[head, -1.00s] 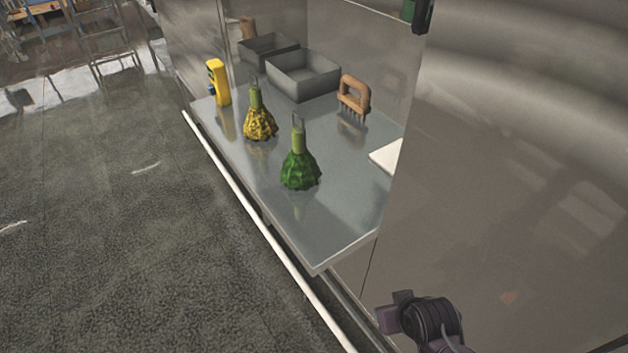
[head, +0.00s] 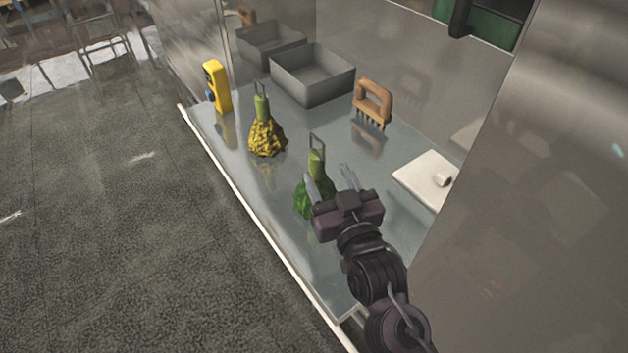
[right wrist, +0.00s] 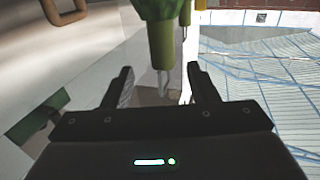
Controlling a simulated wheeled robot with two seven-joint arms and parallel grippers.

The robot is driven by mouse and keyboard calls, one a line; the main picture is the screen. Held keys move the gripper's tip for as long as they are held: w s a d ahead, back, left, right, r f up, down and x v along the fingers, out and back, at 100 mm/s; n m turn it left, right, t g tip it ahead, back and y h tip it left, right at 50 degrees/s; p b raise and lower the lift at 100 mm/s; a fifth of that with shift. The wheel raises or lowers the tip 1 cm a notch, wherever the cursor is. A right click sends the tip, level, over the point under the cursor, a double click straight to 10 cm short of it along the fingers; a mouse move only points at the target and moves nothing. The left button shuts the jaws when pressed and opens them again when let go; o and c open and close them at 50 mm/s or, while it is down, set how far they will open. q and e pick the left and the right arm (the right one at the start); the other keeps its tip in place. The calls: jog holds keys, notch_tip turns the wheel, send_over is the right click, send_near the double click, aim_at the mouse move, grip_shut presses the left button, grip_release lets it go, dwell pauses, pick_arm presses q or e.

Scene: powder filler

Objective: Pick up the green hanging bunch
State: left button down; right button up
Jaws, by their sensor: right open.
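The green hanging bunch (head: 316,166) stands upright on the metal shelf, with a pale green neck and a wire loop on top. Its leafy lower part is partly hidden by my right gripper (head: 330,184). That gripper is open, with its two fingers pointing toward the bunch. In the right wrist view the bunch's neck (right wrist: 161,45) is ahead of the gap between the open fingers (right wrist: 160,88), and nothing is held. My left gripper is not in view.
A yellow bunch (head: 266,136) stands behind and left of the green one. A yellow device (head: 216,86), a grey bin (head: 312,84), a wooden-handled claw tool (head: 373,101) and a white board (head: 424,178) are also on the shelf (head: 235,148). A wall panel (head: 540,230) rises on the right.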

aim_at(320, 166)
jog(key=shift+p+x, duration=0.4)
jog(key=shift+x, duration=0.5)
jog(key=shift+p+x, duration=0.35)
jog(key=shift+x, duration=1.55)
jog(key=shift+w+a+f, duration=0.15)
jog(key=shift+a+f, duration=0.05)
jog(key=shift+a, duration=0.05)
jog(key=c, duration=0.8)
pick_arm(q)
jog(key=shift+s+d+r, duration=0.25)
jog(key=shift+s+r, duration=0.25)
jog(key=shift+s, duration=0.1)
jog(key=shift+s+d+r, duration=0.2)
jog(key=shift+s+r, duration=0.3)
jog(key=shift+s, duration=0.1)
pick_arm(e)
grip_shut()
